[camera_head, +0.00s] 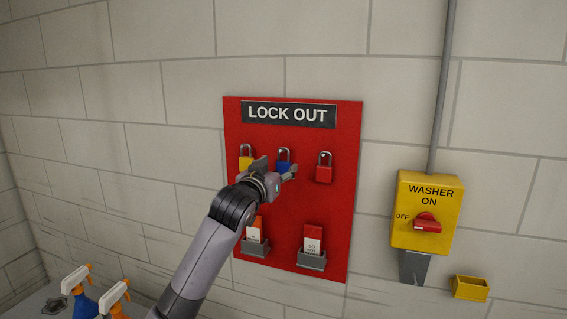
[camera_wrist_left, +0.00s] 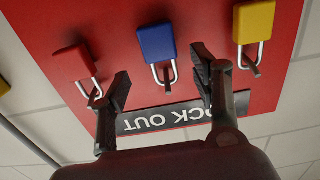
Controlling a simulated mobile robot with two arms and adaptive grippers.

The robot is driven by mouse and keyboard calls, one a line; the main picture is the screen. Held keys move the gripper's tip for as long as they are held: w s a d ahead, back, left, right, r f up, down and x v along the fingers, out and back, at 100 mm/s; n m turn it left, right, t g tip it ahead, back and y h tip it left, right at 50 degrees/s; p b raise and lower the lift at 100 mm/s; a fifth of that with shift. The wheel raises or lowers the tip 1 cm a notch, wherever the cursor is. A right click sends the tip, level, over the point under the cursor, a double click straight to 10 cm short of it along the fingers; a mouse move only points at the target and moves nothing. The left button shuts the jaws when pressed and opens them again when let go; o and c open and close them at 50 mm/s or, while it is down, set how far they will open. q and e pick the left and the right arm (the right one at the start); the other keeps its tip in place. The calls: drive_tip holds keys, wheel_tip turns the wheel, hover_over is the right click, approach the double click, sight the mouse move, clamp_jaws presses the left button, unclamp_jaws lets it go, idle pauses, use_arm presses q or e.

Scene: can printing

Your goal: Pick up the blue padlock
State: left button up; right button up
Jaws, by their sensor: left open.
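The blue padlock (camera_head: 283,165) hangs by its shackle on a hook of the red lockout board, between a yellow padlock (camera_head: 246,161) and a red padlock (camera_head: 324,171). My left gripper (camera_head: 276,171) is in front of it and hides part of its body. In the left wrist view the blue padlock (camera_wrist_left: 157,46) is upside down, beyond the fingertips and between their lines. My left gripper (camera_wrist_left: 162,82) is open there with nothing between its fingers. The yellow padlock (camera_wrist_left: 254,24) and red padlock (camera_wrist_left: 74,65) flank it. My right gripper is not in view.
The red board (camera_head: 343,232) is on a block wall, with a LOCK OUT sign (camera_head: 289,114) and tag holders (camera_head: 311,262) below. A yellow washer switch box (camera_head: 428,213) and a small yellow bin (camera_head: 470,288) are at right. Spray bottles (camera_head: 82,292) stand at lower left.

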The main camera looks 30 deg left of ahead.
sight(282, 163)
use_arm(q)
drive_tip(key=shift+p+x, duration=0.45)
drive_tip(key=shift+x, duration=0.75)
drive_tip(key=shift+w+a, duration=0.25)
drive_tip(key=shift+w, duration=0.2)
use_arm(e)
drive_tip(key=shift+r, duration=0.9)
use_arm(q)
drive_tip(key=shift+s, duration=0.1)
drive_tip(key=shift+c, duration=0.6)
drive_tip(key=c, duration=1.1)
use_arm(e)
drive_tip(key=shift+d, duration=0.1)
use_arm(q)
drive_tip(key=shift+c, duration=0.2)
drive_tip(key=shift+r, duration=0.1)
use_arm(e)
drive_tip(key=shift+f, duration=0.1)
